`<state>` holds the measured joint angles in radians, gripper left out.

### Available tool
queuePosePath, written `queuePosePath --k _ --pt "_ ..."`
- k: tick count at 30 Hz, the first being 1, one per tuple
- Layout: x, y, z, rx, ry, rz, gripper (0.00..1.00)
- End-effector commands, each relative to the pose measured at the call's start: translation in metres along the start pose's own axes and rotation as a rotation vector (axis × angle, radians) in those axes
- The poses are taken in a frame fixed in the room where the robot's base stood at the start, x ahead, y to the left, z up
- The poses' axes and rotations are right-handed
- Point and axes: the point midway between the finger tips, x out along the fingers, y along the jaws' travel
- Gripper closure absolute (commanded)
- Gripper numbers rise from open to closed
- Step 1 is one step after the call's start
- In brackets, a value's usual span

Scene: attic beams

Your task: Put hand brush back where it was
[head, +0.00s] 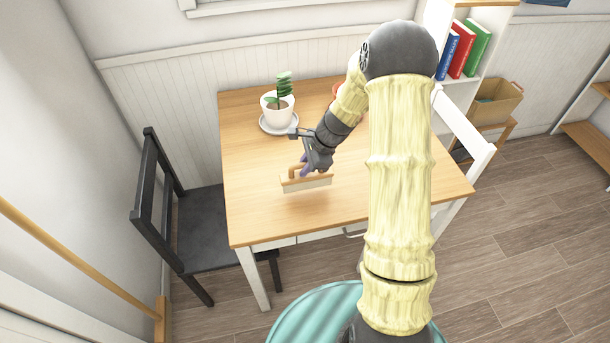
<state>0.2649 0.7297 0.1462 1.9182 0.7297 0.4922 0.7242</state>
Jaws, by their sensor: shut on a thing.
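The hand brush (306,184) has a light wooden body with pale bristles along its underside and a brown handle end. My gripper (305,166) is shut on the hand brush from above. The brush is over the left middle part of the wooden table (256,210). I cannot tell whether its bristles touch the tabletop or hang just above it. My gripper and wrist hide part of the brush handle.
A potted plant (278,106) stands on a white saucer (265,126) at the table's back left. Something orange-red (336,90) is partly hidden behind my arm. A black chair (196,220) stands left, a white chair (468,131) right. The table's front left is clear.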

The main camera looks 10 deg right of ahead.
Motion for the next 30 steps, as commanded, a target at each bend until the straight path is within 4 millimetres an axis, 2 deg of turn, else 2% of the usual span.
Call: queuePosePath --k 8,15,18,29,30 --pt "0.001 0.000 0.000 -0.001 0.000 0.000 1.00" --pt "0.028 0.006 -0.012 0.001 -0.001 0.002 1.00" --pt "0.034 0.007 -0.014 0.000 -0.001 0.000 1.00" --pt "0.037 0.008 -0.015 -0.001 0.000 -0.001 1.00" --pt "0.036 0.007 -0.015 -0.001 0.000 0.000 0.76"
